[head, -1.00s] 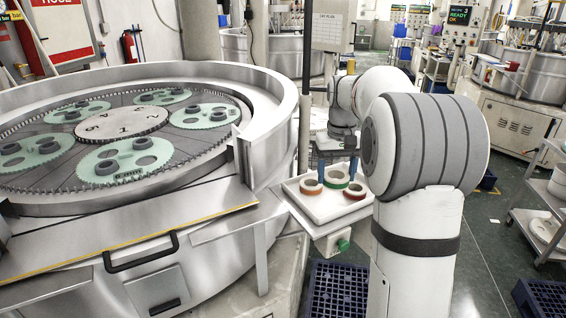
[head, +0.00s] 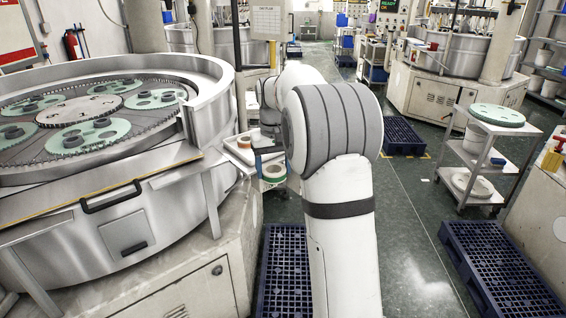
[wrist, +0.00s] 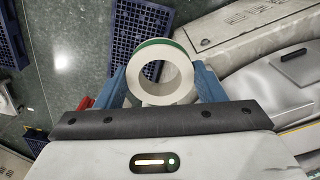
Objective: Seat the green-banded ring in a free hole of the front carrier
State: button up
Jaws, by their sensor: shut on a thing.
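My gripper (head: 271,166) is shut on the green-banded ring (head: 272,172), beside the tray in the head view. In the wrist view, the pale ring (wrist: 187,77) with its green outer band sits between my blue fingers (wrist: 160,82), its round opening facing the camera. The front carrier (head: 88,136) is a green toothed disc on the round lapping machine at the left, apart from my gripper. It bears dark round pieces, and at least one hole looks empty.
A white tray (head: 233,150) with an orange-banded ring (head: 245,142) stands beside the machine, partly hidden by my arm. The machine's tall steel rim (head: 222,95) stands between carrier and tray. Blue pallets (head: 500,265) lie on the floor; a shelf trolley (head: 480,150) stands right.

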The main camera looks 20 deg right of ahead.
jog(key=w+a+f, duration=0.7)
jog(key=f, duration=0.3)
jog(key=shift+f, duration=0.1)
